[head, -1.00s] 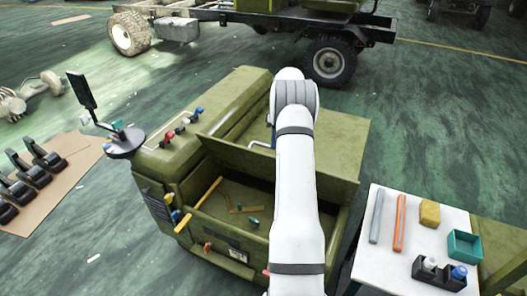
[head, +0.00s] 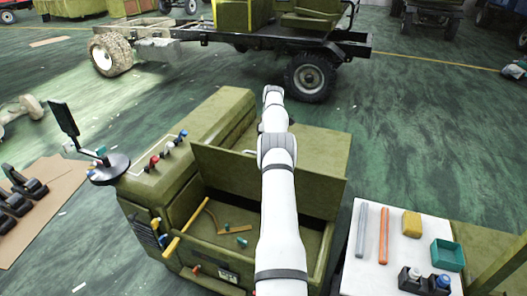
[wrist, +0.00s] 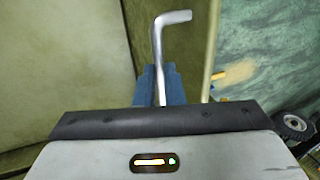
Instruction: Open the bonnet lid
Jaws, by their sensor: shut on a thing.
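The bonnet lid (head: 225,168) is an olive green panel on the green vehicle body. It is raised, with its broad face towards the head camera, above an open bay (head: 222,215). In the wrist view a bent silver metal handle (wrist: 157,45) rises from between the blue fingers of my gripper (wrist: 160,85), which are shut on it. An olive surface lies close behind the handle. In the head view a short piece of the handle (head: 250,152) shows at the lid's top edge; my white arm hides my gripper there.
A white table (head: 400,232) stands at the right with rods, a yellow block, a teal tray (head: 448,255) and a black holder. A round dark stand with a screen (head: 107,168) sits at the body's left. A truck chassis (head: 235,40) stands behind on open green floor.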

